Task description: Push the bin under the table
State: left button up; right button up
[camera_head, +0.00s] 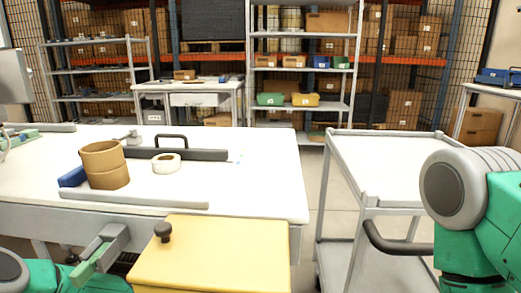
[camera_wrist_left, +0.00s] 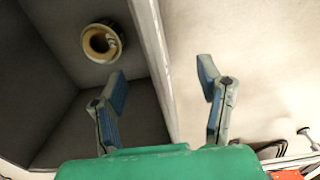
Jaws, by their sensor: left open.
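A yellow, flat-topped box with a dark knob (camera_head: 218,258) stands in front of the white table (camera_head: 270,180), at the bottom of the head view. It may be the bin. My left gripper (camera_head: 102,248) is left of it, by the table's front edge. In the left wrist view my left gripper (camera_wrist_left: 163,82) is open, with a pale straight edge (camera_wrist_left: 154,55) running between its fingers. Left of this edge is a dark grey hollow with a round, tan-lined ring (camera_wrist_left: 102,42). I cannot tell whether this edge belongs to the bin. My right gripper is out of view.
A cardboard reel (camera_head: 105,165) and a white tape roll (camera_head: 166,163) are on the table. A grey cart (camera_head: 385,165) stands to the right, behind my right arm. Shelves (camera_head: 303,80) line the back. A strip of floor shows between table and cart.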

pick_arm(q)
jog(key=shift+r+p, duration=2)
jog(key=shift+r, duration=1.1)
jog(key=s+a+p, duration=0.2)
jog(key=s+p, duration=0.9)
jog(key=s, duration=0.3)
jog(key=shift+s+a, duration=0.3)
jog(key=shift+s, duration=0.1)
jog(key=shift+f, duration=0.1)
